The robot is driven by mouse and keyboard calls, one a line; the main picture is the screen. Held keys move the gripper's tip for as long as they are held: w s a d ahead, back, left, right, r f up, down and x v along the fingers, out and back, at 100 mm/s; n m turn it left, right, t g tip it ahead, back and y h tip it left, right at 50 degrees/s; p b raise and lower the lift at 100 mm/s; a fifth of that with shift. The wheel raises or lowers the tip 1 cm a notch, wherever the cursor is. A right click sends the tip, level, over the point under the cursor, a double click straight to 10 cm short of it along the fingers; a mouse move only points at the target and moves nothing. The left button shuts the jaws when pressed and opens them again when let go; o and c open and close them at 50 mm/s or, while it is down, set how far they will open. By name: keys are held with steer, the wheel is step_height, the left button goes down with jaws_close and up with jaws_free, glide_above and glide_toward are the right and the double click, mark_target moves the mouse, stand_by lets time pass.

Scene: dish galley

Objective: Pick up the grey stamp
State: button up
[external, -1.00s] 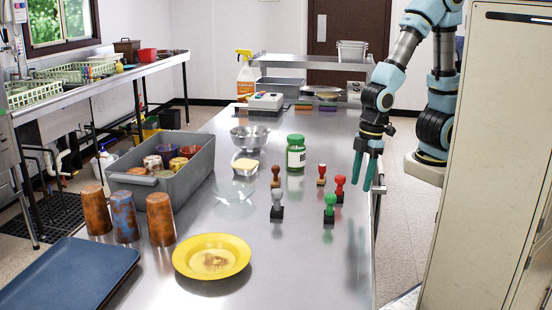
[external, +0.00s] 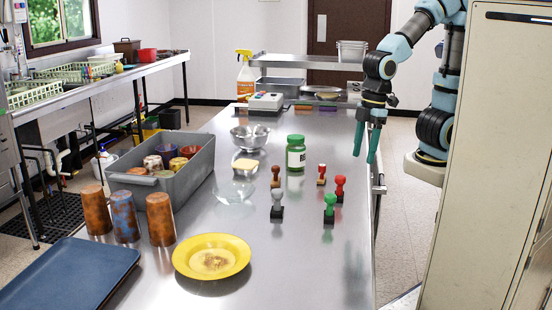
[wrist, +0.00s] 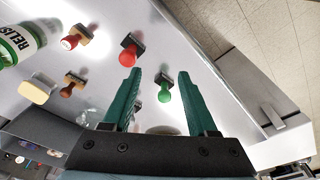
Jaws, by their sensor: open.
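The grey stamp (external: 277,205), with a grey handle on a dark base, stands upright on the steel table, left of the green stamp (external: 329,209). My gripper (external: 364,158), with green fingers, is open and empty. It points down above the right edge of the table, to the right of and farther back than the grey stamp. In the wrist view the green stamp (wrist: 164,92) shows between the fingers of my gripper (wrist: 160,72).
A red stamp (external: 340,189), a red stamp with a wooden base (external: 321,175) and a brown stamp (external: 275,176) stand near. A green-lidded jar (external: 296,155) is behind them. A yellow plate (external: 212,257) lies in front. A tall cabinet (external: 480,170) stands at right.

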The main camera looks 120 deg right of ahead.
steer(key=w+f+m+y, duration=0.2)
steer(key=w+m, duration=0.1)
steer(key=m, duration=0.2)
steer(key=w+f+m+y+b, duration=0.1)
steer(key=w+m+y, duration=0.1)
steer(key=w+m, duration=0.2)
steer(key=w+d+f+m+t+y, duration=0.1)
steer(key=w+f+m+y, duration=0.1)
steer(key=w+m, duration=0.2)
steer(key=shift+w+f+m+b, duration=0.25)
steer(key=shift+f+m+b, duration=0.15)
steer(key=shift+m, duration=0.5)
steer(key=w+d+r+m+t+y+b, duration=0.1)
steer(key=w+d+r+m+t+y, duration=0.1)
steer(key=w+d+r+m+t, duration=0.3)
steer(key=w+d+r+m+t+y, duration=0.1)
steer(key=w+d+r+m+t, duration=0.15)
steer(key=d+m, duration=0.4)
glide_toward(276, 206)
steer(key=shift+m, duration=0.35)
steer(key=x, duration=0.4)
steer(key=shift+w+a, duration=0.25)
steer(key=shift+w+a+f, duration=0.15)
steer(key=shift+a+f, duration=0.05)
steer(key=shift+f, duration=0.1)
steer(key=x, duration=0.7)
steer(key=shift+p, duration=0.4)
